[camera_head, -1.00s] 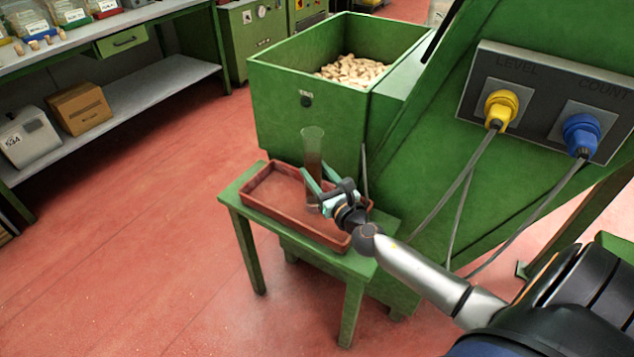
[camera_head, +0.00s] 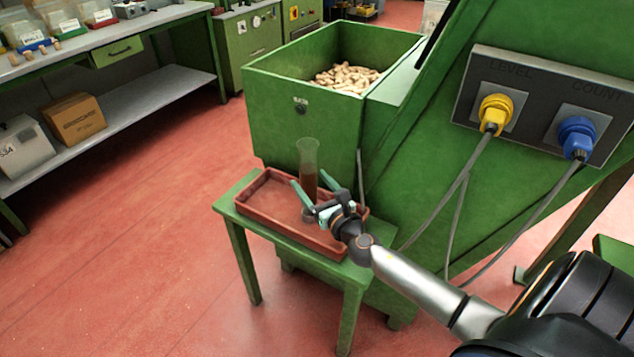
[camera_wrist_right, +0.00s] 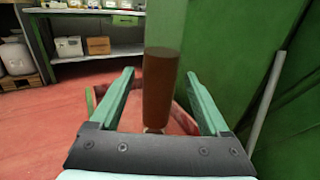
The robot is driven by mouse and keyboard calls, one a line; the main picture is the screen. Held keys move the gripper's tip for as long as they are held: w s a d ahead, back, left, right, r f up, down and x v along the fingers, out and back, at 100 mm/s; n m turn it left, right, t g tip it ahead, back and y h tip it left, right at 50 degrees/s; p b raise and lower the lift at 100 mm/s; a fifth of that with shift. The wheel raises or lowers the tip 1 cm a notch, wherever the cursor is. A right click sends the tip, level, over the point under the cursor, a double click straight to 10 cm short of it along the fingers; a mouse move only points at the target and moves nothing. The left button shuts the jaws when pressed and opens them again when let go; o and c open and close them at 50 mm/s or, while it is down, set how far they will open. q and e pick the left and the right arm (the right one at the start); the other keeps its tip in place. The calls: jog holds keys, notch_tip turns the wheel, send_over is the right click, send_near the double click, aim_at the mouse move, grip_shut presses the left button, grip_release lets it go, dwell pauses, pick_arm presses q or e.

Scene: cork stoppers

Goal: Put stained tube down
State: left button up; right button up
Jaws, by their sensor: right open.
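The stained tube (camera_head: 309,168) stands upright in the reddish-brown tray (camera_head: 264,219) on a small green stand (camera_head: 228,207). It is clear at the top with brown contents lower down. In the right wrist view the tube (camera_wrist_right: 161,85) is between the two teal fingers, with a gap on each side. My right gripper (camera_head: 309,192) is open around the tube's lower part; it also shows in the right wrist view (camera_wrist_right: 160,100). The tube's foot is partly hidden by the gripper. My left gripper is not in view.
A green bin (camera_head: 300,125) holding corks (camera_head: 347,77) stands right behind the tray. A green machine panel with yellow (camera_head: 495,112) and blue (camera_head: 576,136) connectors rises at the right, its cables hanging down. The left part of the tray is empty.

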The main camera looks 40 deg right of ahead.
jog(key=s+a, duration=0.1)
jog(key=s, duration=1.1)
jog(key=shift+a+r+b, duration=0.15)
jog(key=shift+a+b, duration=0.1)
jog(key=shift+b, duration=0.2)
